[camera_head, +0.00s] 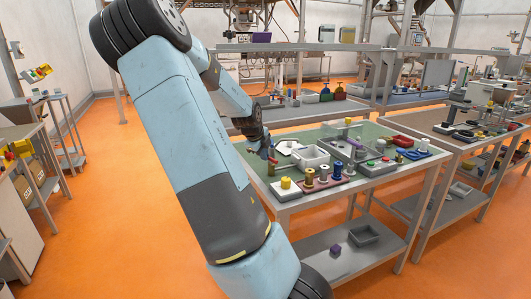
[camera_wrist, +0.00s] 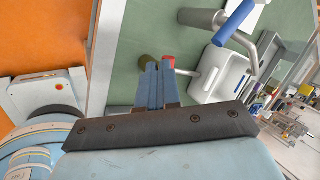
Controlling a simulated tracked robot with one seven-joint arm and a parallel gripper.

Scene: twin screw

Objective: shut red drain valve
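In the wrist view, a red knob or grip (camera_wrist: 168,62), which looks like the drain valve's handle, shows just past the tip of one finger. A thin grey rod runs to the right from beside it. My gripper (camera_wrist: 157,68) points at the green tabletop, its two blue fingers side by side with almost no gap. Nothing shows held between them. I cannot tell whether a finger touches the red part. In the head view, my gripper (camera_head: 269,149) is low over the table's left back edge, and the valve is too small to make out.
In the wrist view, an olive cylinder (camera_wrist: 146,61) stands beside the fingertips. A lever with a blue grip (camera_wrist: 235,20) and a white container (camera_wrist: 222,75) are to the right. In the head view, a white bin (camera_head: 310,160) and several coloured knobs crowd the table.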

